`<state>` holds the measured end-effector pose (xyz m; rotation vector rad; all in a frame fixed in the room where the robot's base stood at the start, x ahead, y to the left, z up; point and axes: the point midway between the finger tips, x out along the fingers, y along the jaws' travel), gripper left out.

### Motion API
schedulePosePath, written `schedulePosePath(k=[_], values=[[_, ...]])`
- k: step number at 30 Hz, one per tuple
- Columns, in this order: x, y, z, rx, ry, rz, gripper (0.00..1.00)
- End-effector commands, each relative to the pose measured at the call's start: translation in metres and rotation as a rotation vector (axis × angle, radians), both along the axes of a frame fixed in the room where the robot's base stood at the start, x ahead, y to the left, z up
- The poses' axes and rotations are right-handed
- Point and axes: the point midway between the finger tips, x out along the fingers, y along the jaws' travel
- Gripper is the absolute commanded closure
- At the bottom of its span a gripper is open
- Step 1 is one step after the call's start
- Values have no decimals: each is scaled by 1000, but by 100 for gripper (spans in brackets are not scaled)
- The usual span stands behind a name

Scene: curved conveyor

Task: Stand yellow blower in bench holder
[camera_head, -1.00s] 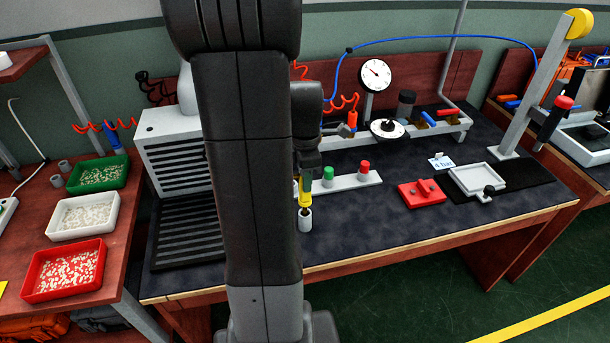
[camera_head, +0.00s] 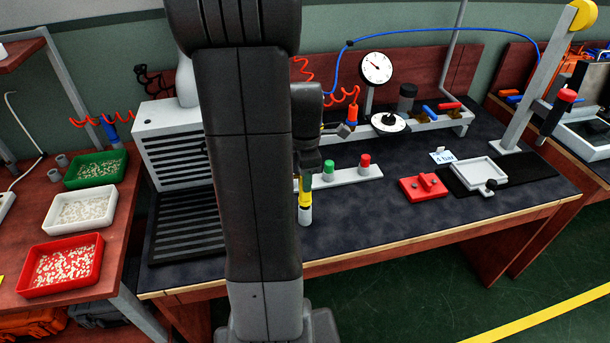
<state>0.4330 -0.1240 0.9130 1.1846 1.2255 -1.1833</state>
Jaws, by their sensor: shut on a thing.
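The yellow blower (camera_head: 304,198) hangs upright below my gripper (camera_head: 306,176), just right of my arm column. My gripper is shut on the top of the blower; the column and my dark wrist hide part of the fingers. The bench holder (camera_head: 305,216) is a small pale cup on the dark bench top, directly under the blower. The blower's lower end meets the cup's rim in this view and looks to be in its mouth. How deep it sits cannot be told.
A pale bar with green and red buttons (camera_head: 364,163) lies close behind on the right. A red block (camera_head: 423,187) and a pale tray (camera_head: 480,172) stand further right. A slatted grey unit (camera_head: 174,150) stands left. The bench front is clear.

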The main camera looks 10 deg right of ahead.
Motion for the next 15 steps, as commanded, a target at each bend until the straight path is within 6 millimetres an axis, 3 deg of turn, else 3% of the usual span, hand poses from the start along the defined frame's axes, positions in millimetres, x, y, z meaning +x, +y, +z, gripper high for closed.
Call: schedulePosePath(k=[15], values=[[0, 0, -14, 0, -1, 0, 83]])
